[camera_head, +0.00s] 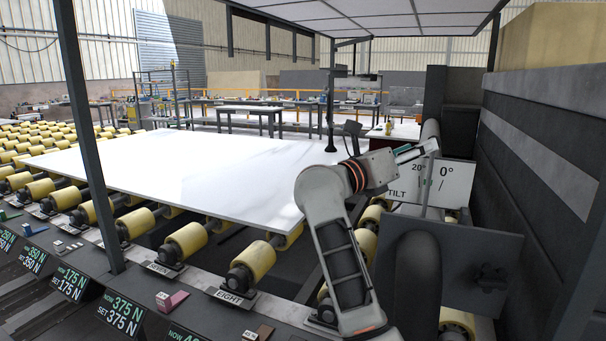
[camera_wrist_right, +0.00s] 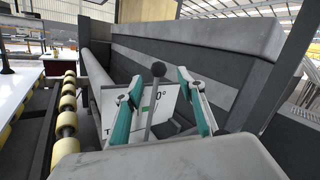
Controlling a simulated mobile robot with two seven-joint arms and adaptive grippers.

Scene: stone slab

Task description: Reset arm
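My right arm (camera_head: 338,235) reaches up from the bottom of the head view, and its gripper (camera_head: 415,152) is at the right, by the tilt sign. In the right wrist view the gripper (camera_wrist_right: 160,82) is open, its two teal-padded fingers spread apart. A grey lever (camera_wrist_right: 151,112) with a black ball knob (camera_wrist_right: 158,69) shows between the fingers, and neither finger appears to touch it. In the head view the lever (camera_head: 428,185) stands in front of the white sign (camera_head: 455,184) reading "20°", "0°" and "TILT". My left gripper is not in view.
A large white slab (camera_head: 190,165) lies on yellow rollers (camera_head: 187,240) left of my arm. A labelled control ledge (camera_head: 235,295) runs along the front. A dark post (camera_head: 88,130) stands at the left. A grey wall (camera_head: 545,150) bounds the right. A dark plate (camera_head: 455,262) stands below the sign.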

